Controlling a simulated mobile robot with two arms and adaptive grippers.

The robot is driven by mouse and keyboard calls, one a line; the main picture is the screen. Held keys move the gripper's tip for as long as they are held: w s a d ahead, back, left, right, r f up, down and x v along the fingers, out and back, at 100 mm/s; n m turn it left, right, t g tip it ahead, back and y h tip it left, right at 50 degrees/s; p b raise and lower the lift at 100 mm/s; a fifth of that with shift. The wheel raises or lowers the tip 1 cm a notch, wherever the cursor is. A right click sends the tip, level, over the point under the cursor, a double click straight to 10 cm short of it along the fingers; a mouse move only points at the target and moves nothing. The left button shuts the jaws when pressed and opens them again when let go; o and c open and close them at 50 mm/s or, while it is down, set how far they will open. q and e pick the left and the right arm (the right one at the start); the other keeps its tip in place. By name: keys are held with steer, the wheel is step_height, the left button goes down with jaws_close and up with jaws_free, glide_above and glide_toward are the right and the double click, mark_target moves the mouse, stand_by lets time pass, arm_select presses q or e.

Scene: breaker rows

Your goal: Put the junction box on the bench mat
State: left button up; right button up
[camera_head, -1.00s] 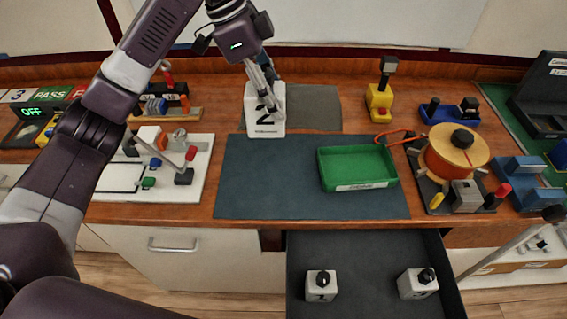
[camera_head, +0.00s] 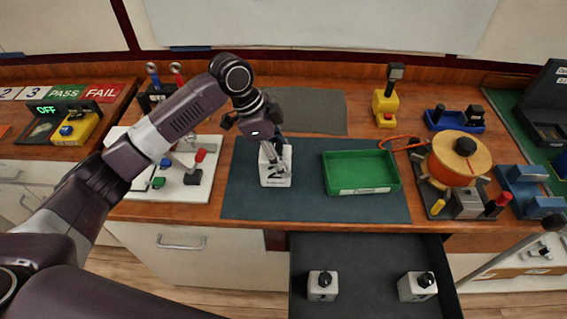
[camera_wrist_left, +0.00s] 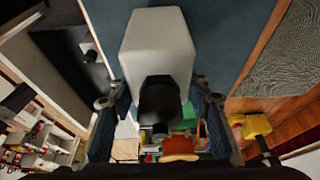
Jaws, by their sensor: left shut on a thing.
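The wrist view shows the white box (camera_wrist_left: 158,45) with the knob between the fingers (camera_wrist_left: 160,105). My right gripper is not in view.
A green tray (camera_head: 360,188) sits on the mat right of the box. A grey mat (camera_head: 315,108) lies behind. A wire spool (camera_head: 455,162) stands at right. The mat's front strip is clear.

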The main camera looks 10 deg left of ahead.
arm_select(q)
steer(key=shift+f, duration=1.45)
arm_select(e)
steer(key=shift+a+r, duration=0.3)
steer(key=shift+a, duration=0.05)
arm_select(q)
steer(key=o, duration=1.2)
steer(key=shift+f, duration=0.15)
steer(key=o, duration=0.4)
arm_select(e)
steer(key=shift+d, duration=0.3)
arm_select(q)
steer(key=shift+a+r, duration=0.1)
steer(key=shift+r, duration=0.2)
steer(key=b+v, duration=0.1)
steer(key=v, duration=0.9)
steer(key=shift+a+r+b, duration=0.1)
steer(key=shift+r+b, duration=0.1)
steer(key=shift+b, duration=0.15)
steer(key=shift+a+r, duration=0.2)
steer(key=shift+r, duration=0.4)
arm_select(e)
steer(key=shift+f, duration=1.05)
